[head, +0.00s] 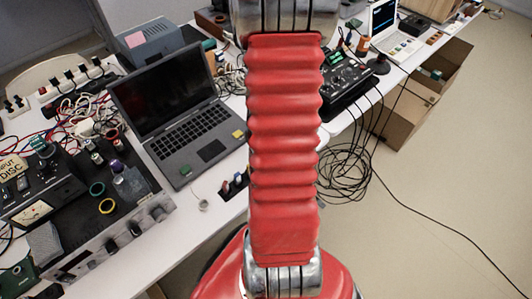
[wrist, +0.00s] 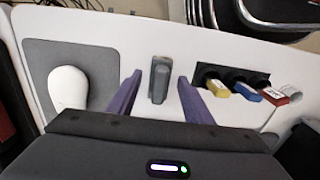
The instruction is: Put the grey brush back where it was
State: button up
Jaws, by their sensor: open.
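In the wrist view a small dark grey block-like object, which looks like the grey brush (wrist: 161,84), is on the white table. My gripper (wrist: 158,75) is open, with one purple finger on each side of the grey object and a visible gap on both sides. I cannot tell how far the fingertips are above the table. In the head view my red arm fills the middle, and neither the gripper nor the brush can be made out there.
In the wrist view a white mouse (wrist: 68,88) rests on a grey pad (wrist: 100,62) at left. A black holder (wrist: 236,76) with yellow, blue and red-ended items stands close at right. The head view shows an open laptop (head: 165,95) and crowded electronics (head: 100,225).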

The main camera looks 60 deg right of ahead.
notch_tip(320, 180, up, 12)
dwell(0.6)
jog(key=shift+f, duration=0.1)
dwell(0.6)
jog(key=w+a+r+n+t+h, duration=0.1)
jog(key=w+a+r, duration=0.2)
jog(key=a+r, duration=0.3)
jog(key=w+a+r+t, duration=0.1)
jog(key=w+a+r, duration=0.35)
jog(key=a, duration=0.45)
jog(key=s+a+r+t, duration=0.1)
jog(key=s+a+r, duration=0.1)
jog(key=a, duration=0.6)
jog(key=s+a+r+n+t+y, duration=0.1)
jog(key=s+a+r+t, duration=0.1)
jog(key=a+r, duration=0.3)
jog(key=a, duration=0.3)
jog(key=shift+s+r+n+t, duration=0.2)
jog(key=shift+s+n+t, duration=0.05)
jog(key=shift+n+t, duration=0.05)
